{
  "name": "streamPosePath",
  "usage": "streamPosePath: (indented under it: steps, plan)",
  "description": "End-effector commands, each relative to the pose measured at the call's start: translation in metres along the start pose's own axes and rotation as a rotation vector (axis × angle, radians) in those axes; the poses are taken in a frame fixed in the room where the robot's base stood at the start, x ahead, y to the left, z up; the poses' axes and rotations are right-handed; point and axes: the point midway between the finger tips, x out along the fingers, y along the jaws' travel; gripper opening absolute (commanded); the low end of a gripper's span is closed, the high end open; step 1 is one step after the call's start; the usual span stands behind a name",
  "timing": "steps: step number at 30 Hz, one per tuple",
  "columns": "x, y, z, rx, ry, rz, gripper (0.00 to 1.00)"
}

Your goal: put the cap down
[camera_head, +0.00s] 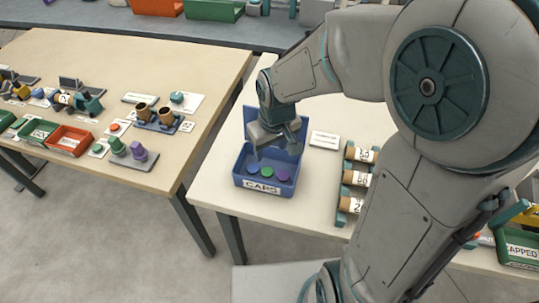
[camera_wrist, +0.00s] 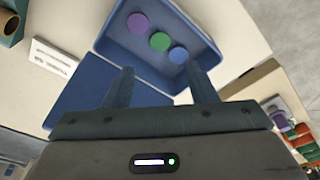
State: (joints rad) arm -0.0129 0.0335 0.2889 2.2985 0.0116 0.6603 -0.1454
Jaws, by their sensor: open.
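Three caps lie inside the blue bin labelled CAPS (camera_head: 240,181): a blue cap (camera_head: 253,168), a green cap (camera_head: 267,171) and a purple cap (camera_head: 283,175). The wrist view shows the same purple cap (camera_wrist: 138,23), green cap (camera_wrist: 159,42) and blue cap (camera_wrist: 179,55) on the bin's floor, apart from my fingers. My gripper (camera_head: 276,150) is over the back part of the bin, with its fingers apart. In the wrist view my gripper (camera_wrist: 163,80) shows nothing between its two fingers.
A white label card (camera_head: 324,139) lies right of the bin. A green rack with brown labelled tubes (camera_head: 353,180) stands further right. A second table (camera_head: 200,85) at the left holds trays and small parts, with a floor gap between the tables.

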Motion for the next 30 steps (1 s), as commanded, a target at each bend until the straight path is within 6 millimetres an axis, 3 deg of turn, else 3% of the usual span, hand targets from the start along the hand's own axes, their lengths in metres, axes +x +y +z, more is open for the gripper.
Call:
streamPosePath:
  steps: [11,14,21,25,30]
  plan:
    - [-0.024,0.007,0.009,0.03,0.007,0.016,0.52]
    - [-0.041,0.019,0.027,0.093,0.02,0.043,0.52]
    - [-0.085,0.045,0.091,0.302,0.069,0.089,0.52]
    - [-0.097,0.05,0.117,0.385,0.09,0.09,0.52]
    - [-0.102,0.051,0.133,0.434,0.101,0.085,0.52]
